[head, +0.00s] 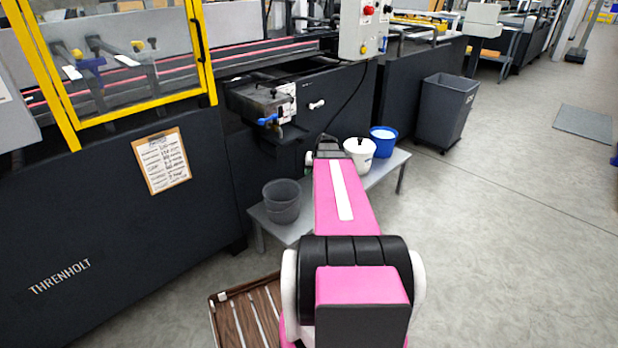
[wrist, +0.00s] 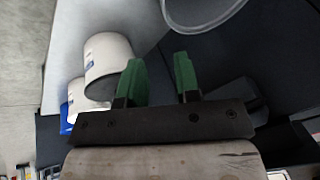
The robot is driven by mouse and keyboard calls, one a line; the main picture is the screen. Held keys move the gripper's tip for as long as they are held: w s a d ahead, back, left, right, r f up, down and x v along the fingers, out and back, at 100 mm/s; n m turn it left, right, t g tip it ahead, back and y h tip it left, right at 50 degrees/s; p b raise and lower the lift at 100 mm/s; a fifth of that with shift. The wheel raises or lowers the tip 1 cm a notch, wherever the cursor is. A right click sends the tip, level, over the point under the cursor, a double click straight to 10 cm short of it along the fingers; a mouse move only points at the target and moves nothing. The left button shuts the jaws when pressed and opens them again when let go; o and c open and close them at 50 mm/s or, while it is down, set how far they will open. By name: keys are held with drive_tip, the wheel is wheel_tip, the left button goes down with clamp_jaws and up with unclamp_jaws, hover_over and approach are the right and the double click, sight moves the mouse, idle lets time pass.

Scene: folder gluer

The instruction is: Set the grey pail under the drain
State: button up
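The grey pail (head: 283,198) stands at the left end of a low bench under the machine. It looks like two nested pails or one banded pail; I cannot tell which. A round grey rim (wrist: 204,22), cut off at the top of the wrist view, seems to be the same pail. The drain appears to be the outlet with a blue handle (head: 268,120) on the machine's side, above and behind the pail. My gripper (wrist: 160,75) is open, its green fingers apart and nothing between them. In the head view my arm mostly hides it, right of the pail.
A white pail (head: 360,153) and a blue pail (head: 383,140) stand at the bench's right part; the white one (wrist: 107,58) is close to my gripper's left finger in the wrist view. The bench (head: 392,165) has bare room.

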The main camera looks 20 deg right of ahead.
drive_tip(key=s+a+n+g, duration=0.1)
drive_tip(key=s+a, duration=0.4)
drive_tip(key=a, duration=0.4)
drive_tip(key=s+a+f+n+g+h, duration=0.1)
drive_tip(key=s+a+g, duration=0.1)
drive_tip(key=s+a, duration=0.3)
drive_tip(key=s+a+f+n+g, duration=0.1)
drive_tip(key=s+a, duration=0.4)
drive_tip(key=a, duration=0.8)
drive_tip(key=shift+s+n+g+h, duration=0.4)
